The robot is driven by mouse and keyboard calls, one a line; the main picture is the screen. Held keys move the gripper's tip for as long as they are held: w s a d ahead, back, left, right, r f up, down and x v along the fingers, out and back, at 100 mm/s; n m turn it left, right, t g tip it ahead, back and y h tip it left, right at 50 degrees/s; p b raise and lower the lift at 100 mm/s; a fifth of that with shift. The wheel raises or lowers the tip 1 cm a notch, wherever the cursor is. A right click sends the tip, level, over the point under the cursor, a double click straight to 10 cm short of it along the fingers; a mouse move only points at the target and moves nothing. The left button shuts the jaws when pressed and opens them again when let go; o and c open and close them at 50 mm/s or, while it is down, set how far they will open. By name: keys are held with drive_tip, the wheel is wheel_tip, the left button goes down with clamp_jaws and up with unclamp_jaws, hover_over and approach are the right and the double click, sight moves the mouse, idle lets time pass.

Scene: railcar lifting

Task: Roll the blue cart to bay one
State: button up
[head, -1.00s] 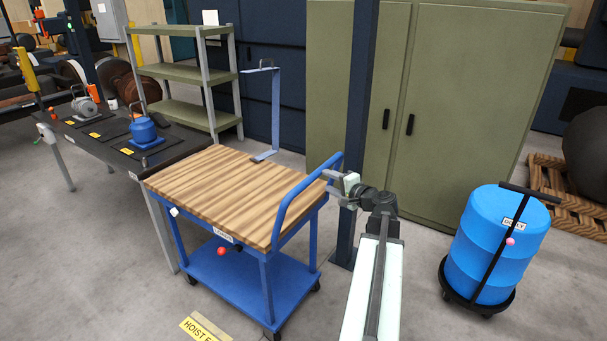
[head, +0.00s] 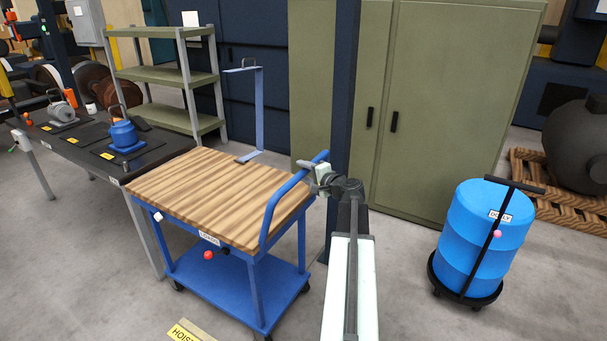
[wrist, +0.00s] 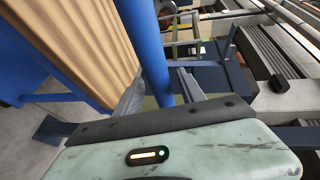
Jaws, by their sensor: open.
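The blue cart (head: 238,287) has a striped wooden top, a lower blue shelf and small casters. Its blue push handle (head: 284,203) rises at the right end. A label and a red knob (head: 208,255) are on its near side. My gripper (head: 312,170) is at the upper part of the handle. In the wrist view the open fingers (wrist: 160,92) stand on either side of the blue handle bar (wrist: 146,38), with the wooden top (wrist: 75,40) to the left. Whether the fingers touch the bar cannot be told. I cannot make out a bay one marking.
A dark bench (head: 100,150) holding a blue pot-like item (head: 123,133) stands close to the cart's left. A dark post (head: 343,110) and green cabinet (head: 440,100) are behind. A blue barrel on a dolly (head: 485,240) stands right. A yellow floor label (head: 186,332) lies in front.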

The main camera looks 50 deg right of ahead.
clamp_jaws()
idle(1.3)
